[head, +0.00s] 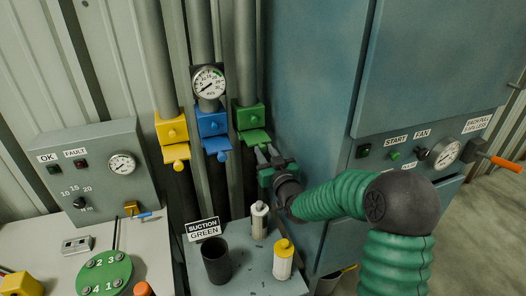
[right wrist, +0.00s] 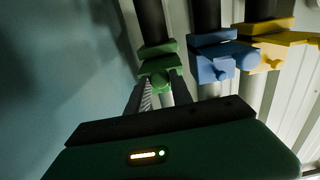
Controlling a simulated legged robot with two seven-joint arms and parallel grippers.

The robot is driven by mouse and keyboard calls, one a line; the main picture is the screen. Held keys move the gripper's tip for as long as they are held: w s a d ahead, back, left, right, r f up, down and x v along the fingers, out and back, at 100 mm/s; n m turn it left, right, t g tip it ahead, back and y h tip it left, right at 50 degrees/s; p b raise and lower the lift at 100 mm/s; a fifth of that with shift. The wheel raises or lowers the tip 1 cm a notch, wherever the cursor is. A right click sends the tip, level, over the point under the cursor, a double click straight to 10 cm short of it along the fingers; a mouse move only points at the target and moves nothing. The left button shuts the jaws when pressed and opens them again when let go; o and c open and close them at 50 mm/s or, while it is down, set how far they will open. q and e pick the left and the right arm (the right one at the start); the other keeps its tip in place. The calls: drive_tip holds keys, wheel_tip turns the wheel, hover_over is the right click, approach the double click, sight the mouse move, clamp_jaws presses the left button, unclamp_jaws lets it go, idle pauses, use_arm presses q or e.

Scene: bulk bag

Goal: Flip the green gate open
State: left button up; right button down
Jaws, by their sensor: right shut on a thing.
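The green gate (head: 251,117) is on the rightmost of three vertical pipes, left of the blue cabinet. Its flap (head: 254,137) sticks out below the green block. My right gripper (head: 266,152) reaches up from the lower right to the flap's underside. In the right wrist view the green gate (right wrist: 157,52) is straight ahead, and the two fingers of my right gripper (right wrist: 160,84) are on either side of its green knob, shut on it. The fingers partly hide the knob in the head view. My left gripper is not in view.
A blue gate (head: 213,123) and a yellow gate (head: 172,128) sit on pipes to the left. The blue cabinet (head: 310,80) stands close on the right. Below are a black cup (head: 216,262), a white bottle (head: 259,222) and a yellow-capped bottle (head: 283,262) on a shelf.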

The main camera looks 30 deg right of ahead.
drive_tip(key=shift+w+f, duration=0.1)
drive_tip(key=shift+w, duration=0.05)
drive_tip(key=c, duration=1.2)
unclamp_jaws()
drive_tip(key=shift+d, duration=0.1)
drive_tip(key=shift+o, duration=0.2)
drive_tip(key=b+v, duration=1.2)
drive_tip(key=v, duration=0.5)
drive_tip(key=shift+d+f, duration=0.1)
